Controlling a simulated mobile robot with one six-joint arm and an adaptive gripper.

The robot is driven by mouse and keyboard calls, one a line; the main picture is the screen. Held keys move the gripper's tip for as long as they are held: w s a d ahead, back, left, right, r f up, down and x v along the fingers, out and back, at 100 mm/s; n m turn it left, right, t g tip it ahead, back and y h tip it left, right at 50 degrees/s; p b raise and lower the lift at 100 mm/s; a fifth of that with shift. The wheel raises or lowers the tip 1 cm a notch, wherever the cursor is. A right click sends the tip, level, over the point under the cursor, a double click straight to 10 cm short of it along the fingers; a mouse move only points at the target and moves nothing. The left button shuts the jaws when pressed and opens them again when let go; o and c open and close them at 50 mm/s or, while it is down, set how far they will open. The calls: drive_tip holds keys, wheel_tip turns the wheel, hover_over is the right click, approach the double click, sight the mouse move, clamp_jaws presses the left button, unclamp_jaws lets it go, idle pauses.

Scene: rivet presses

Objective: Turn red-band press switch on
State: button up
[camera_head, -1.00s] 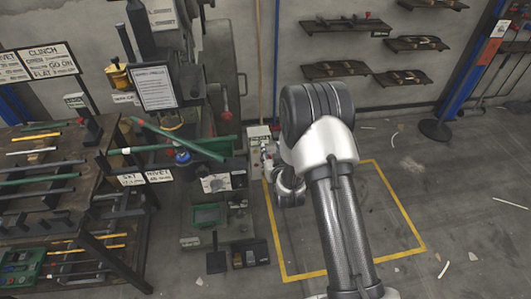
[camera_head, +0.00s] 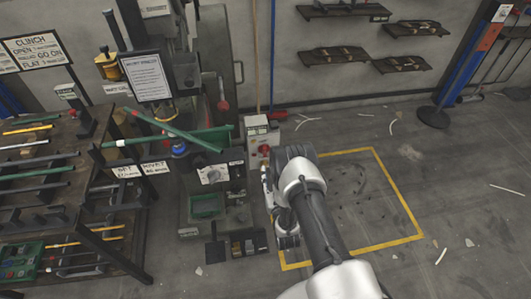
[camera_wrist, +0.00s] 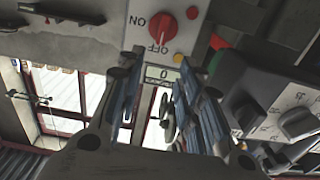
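A pale switch box (camera_head: 258,133) with a red knob (camera_head: 265,149) stands at the right side of the press (camera_head: 215,60) in the head view. In the wrist view the red rotary knob (camera_wrist: 163,27) sits on a pale panel, with ON lettered to its left and OFF below it. The knob looks nearer the OFF lettering, but its pointer is not clear. My gripper (camera_wrist: 160,62) is open and empty, its two fingers apart below the knob and not touching it. In the head view the gripper is mostly hidden by my arm. I cannot make out a red band on the press.
A red button (camera_wrist: 192,12), a small indicator (camera_wrist: 177,57) and a display (camera_wrist: 163,73) reading 0 share the panel. Floor at right is mostly free.

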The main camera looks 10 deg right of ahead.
sight(265, 149)
drive_tip(key=w+b, duration=0.3)
drive_tip(key=w, duration=0.9)
clamp_jaws()
